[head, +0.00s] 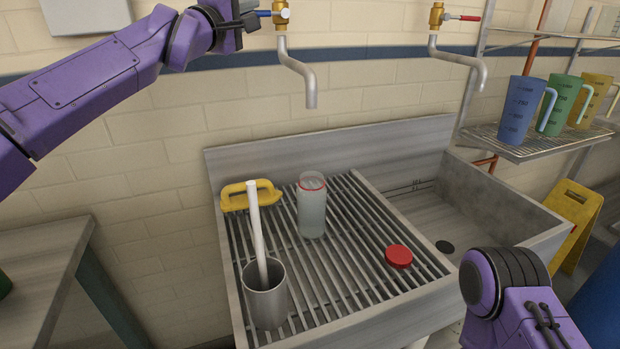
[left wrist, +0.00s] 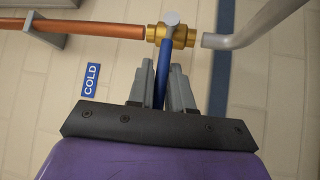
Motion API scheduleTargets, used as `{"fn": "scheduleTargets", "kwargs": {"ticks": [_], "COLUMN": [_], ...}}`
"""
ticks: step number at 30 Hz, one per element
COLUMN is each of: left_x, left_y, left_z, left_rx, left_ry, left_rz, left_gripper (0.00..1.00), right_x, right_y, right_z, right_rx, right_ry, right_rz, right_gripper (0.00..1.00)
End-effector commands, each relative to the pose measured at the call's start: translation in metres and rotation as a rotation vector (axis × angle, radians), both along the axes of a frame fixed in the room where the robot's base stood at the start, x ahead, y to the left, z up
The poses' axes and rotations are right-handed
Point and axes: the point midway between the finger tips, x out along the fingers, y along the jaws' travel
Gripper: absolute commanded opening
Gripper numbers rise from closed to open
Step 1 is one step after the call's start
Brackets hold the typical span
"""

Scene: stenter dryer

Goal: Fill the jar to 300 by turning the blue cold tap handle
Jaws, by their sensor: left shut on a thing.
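The blue cold tap handle (left wrist: 164,72) joins a brass valve (head: 281,14) on the wall. My left gripper (left wrist: 162,92) is shut on the blue handle, which lies between its two grey fingers. The cold spout (head: 309,78) curves down above the drainer, and I see no clear stream from it. The jar (head: 312,208) is translucent with a red ring near its top. It stands upright on the slatted drainer, below the spout. Its level against any 300 mark cannot be read. My right arm shows at the lower right; its gripper is out of view.
A red lid (head: 399,256), a grey cup (head: 266,295) holding a white rod and a yellow-handled item (head: 250,194) are on the slatted drainer (head: 350,290). The red-handled tap (head: 462,17) is at right. Jugs (head: 523,108) stand on a wire shelf. A blue COLD label (left wrist: 91,80) marks the wall.

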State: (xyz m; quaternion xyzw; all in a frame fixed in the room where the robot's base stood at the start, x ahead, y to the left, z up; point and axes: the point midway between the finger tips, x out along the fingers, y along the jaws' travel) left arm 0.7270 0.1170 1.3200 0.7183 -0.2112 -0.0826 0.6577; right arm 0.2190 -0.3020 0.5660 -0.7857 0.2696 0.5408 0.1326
Motion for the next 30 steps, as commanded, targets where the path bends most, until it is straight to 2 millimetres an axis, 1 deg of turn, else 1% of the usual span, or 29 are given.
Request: {"fn": "scheduleTargets", "kwargs": {"ticks": [1, 2, 3, 4, 11, 14, 18, 24, 30], "left_x": [0.001, 0.001, 0.001, 0.001, 0.001, -0.005, -0.023, -0.049, -0.075], "left_y": [-0.002, -0.002, -0.002, -0.002, -0.001, 0.002, 0.011, 0.022, 0.034], "left_z": [-0.005, -0.005, -0.005, -0.005, -0.003, -0.006, -0.011, -0.014, -0.017], "left_rx": [0.003, 0.003, 0.004, 0.003, 0.003, 0.003, 0.002, 0.002, 0.002], "left_ry": [0.009, 0.009, 0.01, 0.009, 0.006, 0.003, 0.004, 0.003, 0.002], "left_rz": [-0.002, -0.002, -0.002, -0.001, -0.001, -0.001, 0.0, -0.002, 0.0], "left_gripper": [0.0, 0.23, 0.36, 0.4, 0.4, 0.4, 0.4, 0.4, 0.4], "right_x": [0.0, 0.0, 0.0, 0.0, 0.0, 0.0, 0.0, 0.0, 0.0], "right_y": [0.0, 0.0, 0.0, 0.0, 0.0, 0.0, 0.0, 0.0, 0.0], "right_z": [0.0, 0.0, 0.0, 0.0, 0.0, -0.007, -0.023, -0.037, -0.046], "right_rx": [0.0, 0.0, 0.0, 0.0, 0.0, 0.0, 0.0, 0.0, 0.0], "right_ry": [0.0, 0.0, 0.0, 0.0, 0.0, 0.0, 0.0, 0.0, 0.0], "right_rz": [0.0, 0.0, 0.0, 0.0, 0.0, 0.0, 0.0, 0.0, 0.0], "right_gripper": [0.43, 0.43, 0.43, 0.43, 0.43, 0.43, 0.43, 0.43, 0.43]}}
